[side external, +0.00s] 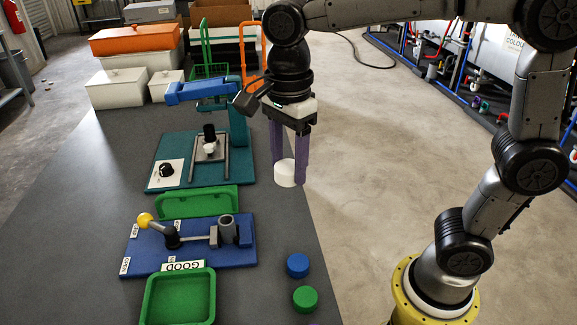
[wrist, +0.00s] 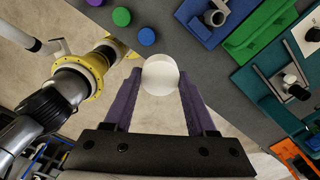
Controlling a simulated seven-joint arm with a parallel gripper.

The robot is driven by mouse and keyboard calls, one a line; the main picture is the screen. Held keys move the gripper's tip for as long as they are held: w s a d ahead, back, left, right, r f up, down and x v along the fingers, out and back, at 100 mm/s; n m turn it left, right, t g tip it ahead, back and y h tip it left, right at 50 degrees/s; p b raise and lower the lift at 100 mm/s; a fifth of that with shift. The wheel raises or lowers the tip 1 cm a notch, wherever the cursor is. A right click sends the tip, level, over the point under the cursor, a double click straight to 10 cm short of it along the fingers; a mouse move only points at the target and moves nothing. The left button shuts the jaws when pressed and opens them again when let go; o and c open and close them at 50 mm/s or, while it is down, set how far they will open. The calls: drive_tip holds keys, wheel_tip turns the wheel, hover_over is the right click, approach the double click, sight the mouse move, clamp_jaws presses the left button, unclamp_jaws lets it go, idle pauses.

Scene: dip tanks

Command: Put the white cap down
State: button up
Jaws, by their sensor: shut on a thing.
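The white cap (side external: 286,173) is between the purple fingers of my gripper (side external: 289,170), which is shut on it. It also shows in the wrist view (wrist: 160,75), at the tips of my gripper's fingers (wrist: 160,82). My gripper points down and holds the cap in the air. In the side view the cap appears near the right edge of the dark table (side external: 215,195); in the wrist view it overlaps the table edge and the pale floor. How high it hangs above them I cannot tell exactly.
A blue cap (side external: 297,265) and a green cap (side external: 305,298) lie near the table's right edge. A blue lever fixture (side external: 190,258), a green tray marked GOOD (side external: 180,297) and a teal fixture (side external: 230,172) stand to the left. Boxes (side external: 118,87) stand at the back.

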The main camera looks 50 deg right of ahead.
drive_tip(key=shift+r, duration=0.35)
drive_tip(key=shift+w, duration=0.1)
idle(0.3)
drive_tip(key=shift+w+a+f+m, duration=0.1)
drive_tip(key=shift+w+m, duration=0.15)
drive_tip(key=shift+m, duration=0.05)
drive_tip(key=w+a+f+m, duration=0.1)
drive_tip(key=w+a+f, duration=0.1)
drive_tip(key=a+f, duration=0.25)
drive_tip(key=n, duration=0.2)
hover_over(182, 302)
drive_tip(key=s, duration=0.1)
drive_tip(key=f, duration=1.3)
drive_tip(key=shift+d, duration=0.4)
drive_tip(key=shift+w+a+f, duration=0.3)
drive_tip(key=shift+w+f, duration=0.1)
drive_tip(key=shift+f, duration=0.3)
drive_tip(key=shift+w+a+f, duration=0.1)
drive_tip(key=shift+f, duration=1.45)
